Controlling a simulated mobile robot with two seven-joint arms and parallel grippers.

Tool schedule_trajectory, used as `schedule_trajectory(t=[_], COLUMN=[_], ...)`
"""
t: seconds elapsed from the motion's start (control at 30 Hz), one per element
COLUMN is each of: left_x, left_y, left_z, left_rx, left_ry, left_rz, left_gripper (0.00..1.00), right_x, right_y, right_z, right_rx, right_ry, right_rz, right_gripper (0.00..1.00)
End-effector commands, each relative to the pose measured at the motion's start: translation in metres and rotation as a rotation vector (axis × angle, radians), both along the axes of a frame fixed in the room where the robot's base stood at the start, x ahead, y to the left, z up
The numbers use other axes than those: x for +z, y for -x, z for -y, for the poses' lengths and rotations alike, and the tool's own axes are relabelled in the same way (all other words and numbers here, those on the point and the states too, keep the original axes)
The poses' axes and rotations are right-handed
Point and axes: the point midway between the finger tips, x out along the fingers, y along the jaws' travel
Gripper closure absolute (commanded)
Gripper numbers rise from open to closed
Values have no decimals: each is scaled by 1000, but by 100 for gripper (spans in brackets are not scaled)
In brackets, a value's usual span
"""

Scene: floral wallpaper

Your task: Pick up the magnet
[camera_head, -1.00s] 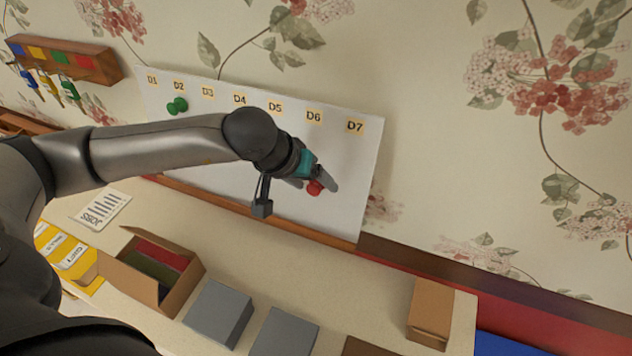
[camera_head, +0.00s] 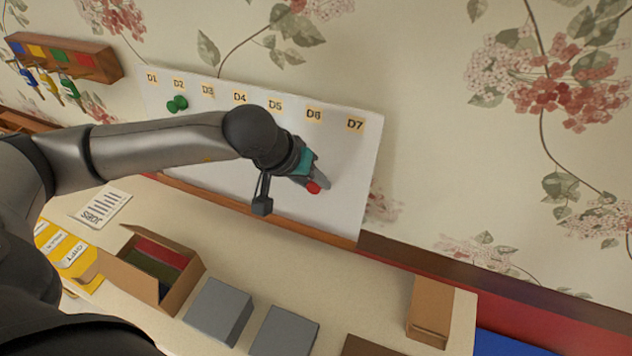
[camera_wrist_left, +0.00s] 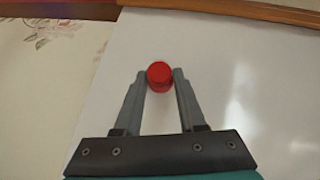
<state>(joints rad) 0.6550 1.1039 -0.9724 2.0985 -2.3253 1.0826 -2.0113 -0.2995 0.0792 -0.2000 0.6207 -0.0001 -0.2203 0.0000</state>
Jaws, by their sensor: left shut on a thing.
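The red magnet (camera_head: 313,187) is at the white board (camera_head: 345,215), below the D6 label. It also shows in the left wrist view (camera_wrist_left: 160,75) as a round red knob between two grey fingers. My left gripper (camera_head: 318,180) is shut on the magnet, with a fingertip on each side of it. Whether the magnet still touches the board is hard to tell. A green magnet (camera_head: 177,104) is on the board under D2. My right gripper is not in view.
A desk below the board holds an open cardboard box (camera_head: 183,287), grey boxes (camera_head: 218,311), an upright brown box (camera_head: 429,311), and yellow folders (camera_head: 68,256). A key rack (camera_head: 90,66) hangs at the upper left. The board's right part is clear.

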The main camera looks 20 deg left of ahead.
Motion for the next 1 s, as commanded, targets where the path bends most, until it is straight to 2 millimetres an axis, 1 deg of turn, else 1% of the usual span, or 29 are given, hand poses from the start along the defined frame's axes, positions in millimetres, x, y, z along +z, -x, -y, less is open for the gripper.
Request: schedule_trajectory(t=[0.27, 0.37, 0.47, 0.57, 0.67, 0.8, 1.0], left_x=[4, 11, 24, 41, 64, 101, 152], left_y=[-1, -1, -2, -2, -1, -2, -2], left_z=[-1, 0, 0, 0, 0, 0, 0], left_rx=[1, 1, 0, 1, 0, 1, 0], left_ry=[0, 1, 1, 0, 0, 1, 1], left_rz=[4, 4, 6, 8, 9, 11, 9], left_gripper=[100, 100, 100, 100, 100, 100, 100], right_x=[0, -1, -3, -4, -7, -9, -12], right_y=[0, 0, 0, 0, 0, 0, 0], right_z=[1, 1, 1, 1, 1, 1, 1], right_rx=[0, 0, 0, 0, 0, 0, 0], right_ry=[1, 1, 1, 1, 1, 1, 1], right_rz=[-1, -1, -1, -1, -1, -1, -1], right_gripper=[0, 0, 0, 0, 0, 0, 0])
